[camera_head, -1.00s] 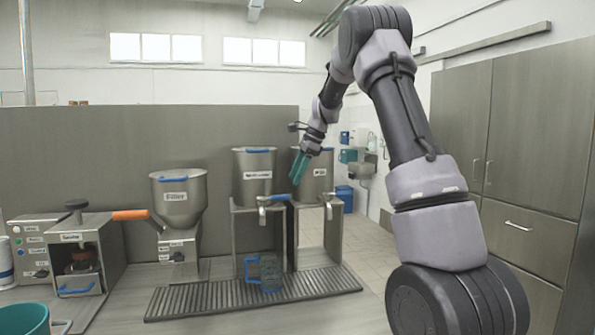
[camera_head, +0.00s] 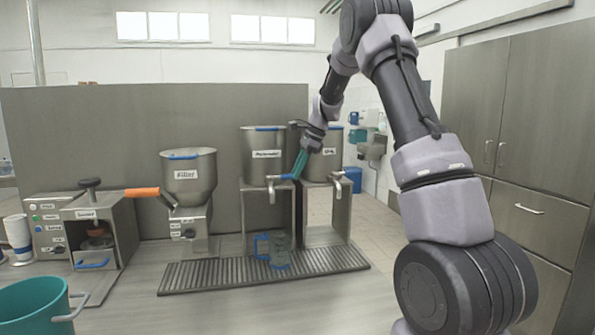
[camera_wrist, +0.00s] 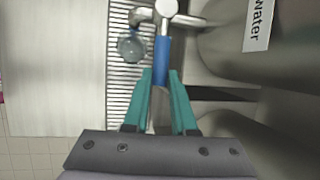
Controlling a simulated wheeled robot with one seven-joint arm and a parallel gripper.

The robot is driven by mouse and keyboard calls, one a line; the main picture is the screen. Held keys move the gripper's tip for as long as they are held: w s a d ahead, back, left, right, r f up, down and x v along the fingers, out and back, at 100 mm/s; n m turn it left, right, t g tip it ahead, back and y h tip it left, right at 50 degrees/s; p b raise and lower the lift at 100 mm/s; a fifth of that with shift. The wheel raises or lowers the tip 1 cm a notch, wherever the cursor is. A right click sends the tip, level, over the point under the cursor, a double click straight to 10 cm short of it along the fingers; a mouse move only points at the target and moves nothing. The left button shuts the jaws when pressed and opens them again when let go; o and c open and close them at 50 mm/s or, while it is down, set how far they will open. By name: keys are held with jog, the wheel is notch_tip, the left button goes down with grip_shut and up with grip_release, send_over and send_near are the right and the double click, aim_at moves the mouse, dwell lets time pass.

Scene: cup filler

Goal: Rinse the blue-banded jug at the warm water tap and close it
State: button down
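The blue-banded jug (camera_head: 278,254), clear with a blue handle on its left, stands upright on the drip grate (camera_head: 200,275) below the left tank's tap. It also shows in the wrist view (camera_wrist: 130,47). The left tank (camera_head: 262,158) has a tap with a blue lever (camera_head: 284,177). In the wrist view the lever (camera_wrist: 162,62) points toward my gripper (camera_wrist: 161,76). The teal fingers (camera_head: 300,165) stand either side of the lever's end with a gap between them; firm contact is not clear. No water stream is visible. A label by the tap reads "water" in the wrist view.
A second tank (camera_head: 322,158) with its own tap (camera_head: 337,183) stands close on the right. A filler funnel (camera_head: 188,178) and a sealing machine (camera_head: 95,235) stand to the left. A teal bucket (camera_head: 32,308) is at the front left. The front counter is clear.

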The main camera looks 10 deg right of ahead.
jog(key=shift+s+a+m+t+h, duration=0.2)
jog(key=shift+s+m+t, duration=0.1)
jog(key=shift+s+m, duration=0.5)
jog(key=shift+s+a+m+t+h, duration=0.1)
jog(key=shift+s+m+t+h, duration=0.15)
jog(key=shift+s+m, duration=0.5)
jog(key=shift+w, duration=0.15)
jog(key=shift+s+a+m+t, duration=0.15)
jog(key=shift+s+m+t, duration=0.15)
jog(key=shift+m, duration=0.35)
dwell(5.7)
